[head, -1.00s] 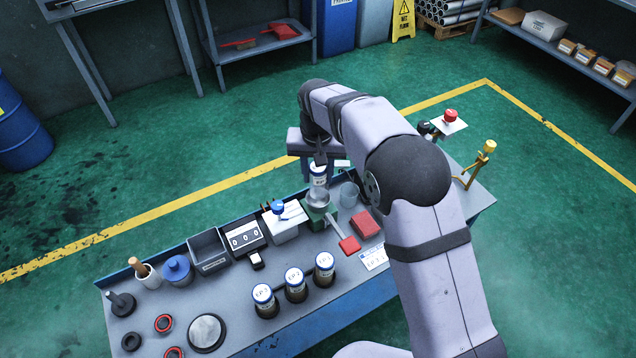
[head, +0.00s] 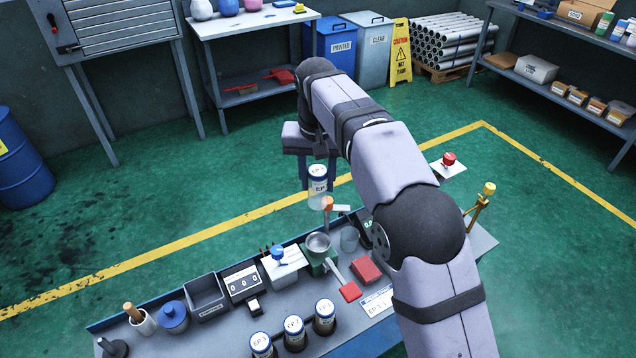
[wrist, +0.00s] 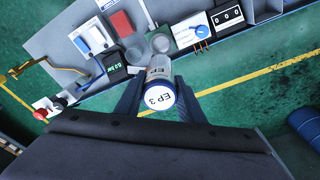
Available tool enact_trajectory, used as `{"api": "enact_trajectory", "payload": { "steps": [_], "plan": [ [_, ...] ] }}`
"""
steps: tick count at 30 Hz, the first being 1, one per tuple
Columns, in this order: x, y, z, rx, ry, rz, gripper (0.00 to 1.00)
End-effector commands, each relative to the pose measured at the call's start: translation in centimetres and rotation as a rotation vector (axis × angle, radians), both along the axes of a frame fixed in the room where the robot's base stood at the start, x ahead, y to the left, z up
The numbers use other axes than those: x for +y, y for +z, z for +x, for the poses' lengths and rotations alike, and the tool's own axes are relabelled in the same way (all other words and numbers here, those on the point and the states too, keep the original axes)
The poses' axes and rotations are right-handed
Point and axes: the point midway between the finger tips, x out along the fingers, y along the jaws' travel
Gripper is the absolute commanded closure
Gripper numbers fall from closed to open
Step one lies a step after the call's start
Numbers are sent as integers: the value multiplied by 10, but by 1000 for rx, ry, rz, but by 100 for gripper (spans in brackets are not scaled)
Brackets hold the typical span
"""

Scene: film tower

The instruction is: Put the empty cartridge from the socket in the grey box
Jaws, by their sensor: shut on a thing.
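My gripper (wrist: 160,98) is shut on a cartridge (head: 317,182) with a white, blue-rimmed lid, which reads EP 3 in the wrist view (wrist: 160,97). The cartridge is upright, with a clear lower part, and hangs in the air above the bench.
Between socket and grey box stand a counter showing zeros (head: 242,282) and a white unit with a blue knob (head: 283,264). Three lidded cartridges (head: 294,328) stand at the front. A clear cup (head: 350,238) and a red block (head: 366,270) are right of the socket.

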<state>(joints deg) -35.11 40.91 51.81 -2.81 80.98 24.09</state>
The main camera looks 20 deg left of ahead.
Motion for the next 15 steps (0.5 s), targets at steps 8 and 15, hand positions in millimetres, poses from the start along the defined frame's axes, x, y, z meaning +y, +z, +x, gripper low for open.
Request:
{"api": "enact_trajectory", "payload": {
  "steps": [8, 15],
  "plan": [
    [32, 12, -25, 2, 73, -1, 90],
    [93, -1, -89, 4, 235, -4, 90]
  ]
}}
